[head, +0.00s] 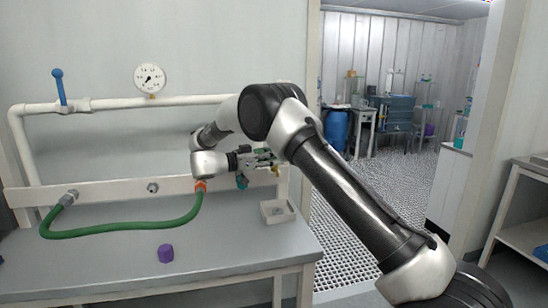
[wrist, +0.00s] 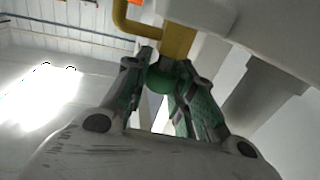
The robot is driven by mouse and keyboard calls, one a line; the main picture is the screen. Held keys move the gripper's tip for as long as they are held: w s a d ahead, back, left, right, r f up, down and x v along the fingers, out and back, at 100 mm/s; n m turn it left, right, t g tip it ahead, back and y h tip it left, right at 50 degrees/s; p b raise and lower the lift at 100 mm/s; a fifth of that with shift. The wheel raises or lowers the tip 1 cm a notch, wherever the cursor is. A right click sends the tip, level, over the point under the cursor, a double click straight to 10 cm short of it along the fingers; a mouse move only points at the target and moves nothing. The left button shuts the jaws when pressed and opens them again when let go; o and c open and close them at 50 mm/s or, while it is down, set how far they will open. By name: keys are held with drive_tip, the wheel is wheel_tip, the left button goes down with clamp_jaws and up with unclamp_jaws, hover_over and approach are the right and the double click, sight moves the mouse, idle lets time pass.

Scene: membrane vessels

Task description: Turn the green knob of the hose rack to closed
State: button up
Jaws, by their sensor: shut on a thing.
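The hose rack's pale board (head: 120,190) runs along the back of the bench. My gripper (head: 266,163) is at its right end, beside a small yellow fitting (head: 277,169). In the wrist view, the green knob (wrist: 160,79) sits between the fingers of my gripper (wrist: 163,75), below a yellow valve body (wrist: 178,42) with a bent yellow pipe. The fingers are shut on the knob, one on each side. They hide part of it, and its turned position is hard to tell. In the head view my arm and gripper mostly cover the knob.
A green hose (head: 125,232) hangs from the board to the bench, with an orange connector (head: 200,186) at its right end. A purple cap (head: 166,253) and a small white tray (head: 278,212) stand on the bench. A blue lever (head: 59,86) and gauge (head: 149,78) are above.

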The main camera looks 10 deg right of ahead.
drive_tip(key=o, duration=1.1)
drive_tip(key=shift+c, duration=0.2)
drive_tip(key=s+a, duration=0.2)
drive_tip(key=a, duration=0.9)
drive_tip(key=shift+a, duration=0.35)
drive_tip(key=shift+s, duration=0.1)
